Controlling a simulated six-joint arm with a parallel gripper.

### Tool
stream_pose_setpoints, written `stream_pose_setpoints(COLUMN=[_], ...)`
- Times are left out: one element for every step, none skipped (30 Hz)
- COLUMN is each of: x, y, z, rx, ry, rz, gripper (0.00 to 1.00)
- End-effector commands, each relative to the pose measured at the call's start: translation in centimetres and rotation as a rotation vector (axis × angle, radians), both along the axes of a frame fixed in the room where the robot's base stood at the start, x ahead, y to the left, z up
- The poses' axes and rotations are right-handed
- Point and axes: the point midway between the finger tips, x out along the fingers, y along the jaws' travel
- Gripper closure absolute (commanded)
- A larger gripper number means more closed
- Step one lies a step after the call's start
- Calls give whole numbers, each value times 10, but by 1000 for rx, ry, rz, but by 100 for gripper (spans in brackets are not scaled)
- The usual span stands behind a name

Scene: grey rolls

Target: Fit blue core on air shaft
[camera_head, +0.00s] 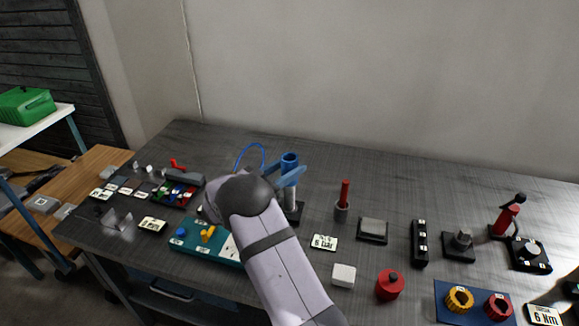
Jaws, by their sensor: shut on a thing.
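The blue core (289,159) is a short upright blue cylinder with an open top, near the middle of the table. My gripper (289,175) is shut on it, with blue-grey parts of the gripper showing just below its rim. The air shaft (291,197) is a pale grey upright post on a dark base, directly below the core in the picture. My arm's wrist hides the left side of the base. I cannot tell whether the core is around the shaft or only above it.
A blue hose (249,149) arches behind my wrist. A red rod in a grey cup (341,210) stands to the right. A teal tray (198,248) lies left of my arm. The table behind the shaft is clear up to the wall.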

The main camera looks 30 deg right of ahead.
Motion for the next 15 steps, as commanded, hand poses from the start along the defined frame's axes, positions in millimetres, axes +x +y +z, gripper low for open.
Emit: stream_pose_setpoints(x=[0, 0, 0, 0, 0, 0, 0, 0, 0, 0, 0, 0, 0, 0, 0], y=[0, 0, 0, 0, 0, 0, 0, 0, 0, 0, 0, 0, 0, 0, 0], z=[-2, -3, -4, -5, -6, -7, -8, -8, -9, -10, -11, -12, -13, -14, -15], rx=[-1, -1, -1, -1, -1, -1, -1, -1, -1, -1, -1, -1, -1, -1, -1], ry=[0, 0, 0, 0, 0, 0, 0, 0, 0, -1, -1, -1, -1, -1, -1], rz=[0, 0, 0, 0, 0, 0, 0, 0, 0, 0, 0, 0, 0, 0, 0], gripper=[84, 84, 84, 84, 84, 84, 84, 84, 84, 84, 84, 84, 84, 84, 84])
